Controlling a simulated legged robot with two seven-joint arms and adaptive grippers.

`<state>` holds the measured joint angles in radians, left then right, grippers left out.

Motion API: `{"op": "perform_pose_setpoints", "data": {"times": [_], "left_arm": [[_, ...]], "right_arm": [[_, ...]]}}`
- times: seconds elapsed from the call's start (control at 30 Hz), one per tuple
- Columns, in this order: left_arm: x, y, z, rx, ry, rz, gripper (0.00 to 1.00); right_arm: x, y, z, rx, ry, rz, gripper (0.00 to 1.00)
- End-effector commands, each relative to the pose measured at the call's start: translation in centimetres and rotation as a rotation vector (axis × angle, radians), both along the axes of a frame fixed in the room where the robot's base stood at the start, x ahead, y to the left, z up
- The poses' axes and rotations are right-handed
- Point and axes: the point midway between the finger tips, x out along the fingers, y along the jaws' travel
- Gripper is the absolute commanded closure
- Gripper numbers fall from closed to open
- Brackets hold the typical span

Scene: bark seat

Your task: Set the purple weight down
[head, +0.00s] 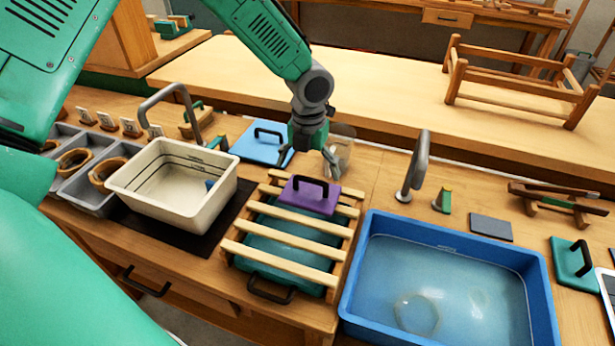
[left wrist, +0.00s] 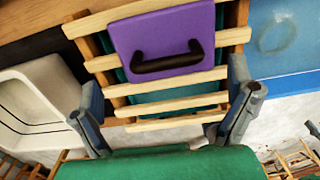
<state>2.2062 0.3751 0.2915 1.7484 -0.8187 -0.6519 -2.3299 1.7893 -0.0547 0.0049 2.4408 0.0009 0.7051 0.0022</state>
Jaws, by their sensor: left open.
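The purple weight (head: 310,195) is a flat block with a black handle. It rests on the wooden slats (head: 275,245) of a rack that lies over a teal item (head: 290,233). In the left wrist view the purple weight (left wrist: 165,38) lies on the slats, its black handle toward me. My left gripper (head: 311,160) is open and empty, just above and behind the weight in the head view. Its two fingers are spread wide in the left wrist view (left wrist: 168,120), apart from the handle. My right gripper is in neither view.
A cream basin (head: 175,190) stands left of the rack and a blue water-filled tub (head: 445,285) stands right. A blue weight (head: 264,142) lies behind, near a clear container (head: 340,150). Two grey taps (head: 415,165) rise at the back. A teal weight (head: 573,262) lies far right.

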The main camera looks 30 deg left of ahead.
Motion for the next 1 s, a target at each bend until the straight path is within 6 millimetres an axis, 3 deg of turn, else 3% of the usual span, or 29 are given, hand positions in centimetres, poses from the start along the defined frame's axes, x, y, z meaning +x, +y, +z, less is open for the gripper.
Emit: {"op": "perform_pose_setpoints", "data": {"times": [0.03, 0.2, 0.4, 1.0], "left_arm": [[0.1, 0.0, 1.4, -0.001, -0.003, 0.0, 0.02], [0.1, 0.1, 4.9, -0.003, -0.003, 0.001, 0.02], [0.1, 0.2, 7.5, -0.003, 0.0, 0.001, 0.02], [0.1, 0.1, 8.3, -0.001, 0.002, 0.0, 0.02]], "right_arm": [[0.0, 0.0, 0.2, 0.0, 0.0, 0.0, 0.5], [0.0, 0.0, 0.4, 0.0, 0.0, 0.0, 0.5], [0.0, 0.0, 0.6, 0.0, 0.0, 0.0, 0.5], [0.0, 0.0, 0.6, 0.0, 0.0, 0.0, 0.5]]}}
